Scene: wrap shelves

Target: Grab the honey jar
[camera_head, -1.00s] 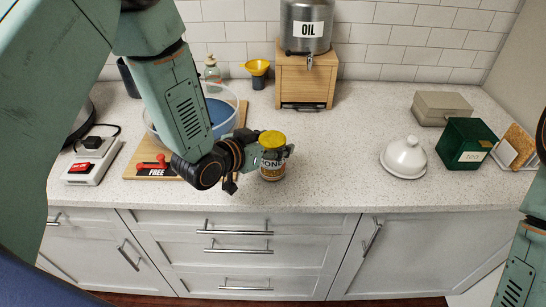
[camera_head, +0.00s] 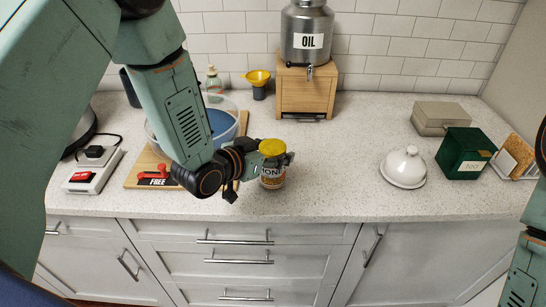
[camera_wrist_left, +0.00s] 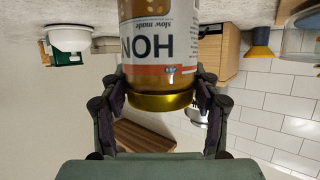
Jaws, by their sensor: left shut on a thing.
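The honey jar (camera_head: 272,172) has a yellow lid and a white label reading "HON", and stands upright at the front of the counter in the head view. My left gripper (camera_head: 271,160) is shut around the upper part of the jar, just below the lid. In the left wrist view the jar (camera_wrist_left: 158,45) appears upside down between the two fingers of my left gripper (camera_wrist_left: 160,95). I cannot tell whether the jar's base touches the counter. My right gripper is not in view; only part of my right arm shows at the right edge.
A wooden board (camera_head: 143,175) with a blue-bottomed bowl (camera_head: 222,120) lies left of the jar. A white domed dish (camera_head: 404,168) and a green box (camera_head: 464,154) stand to the right. The oil dispenser (camera_head: 307,45) sits on a wooden stand (camera_head: 305,92) behind.

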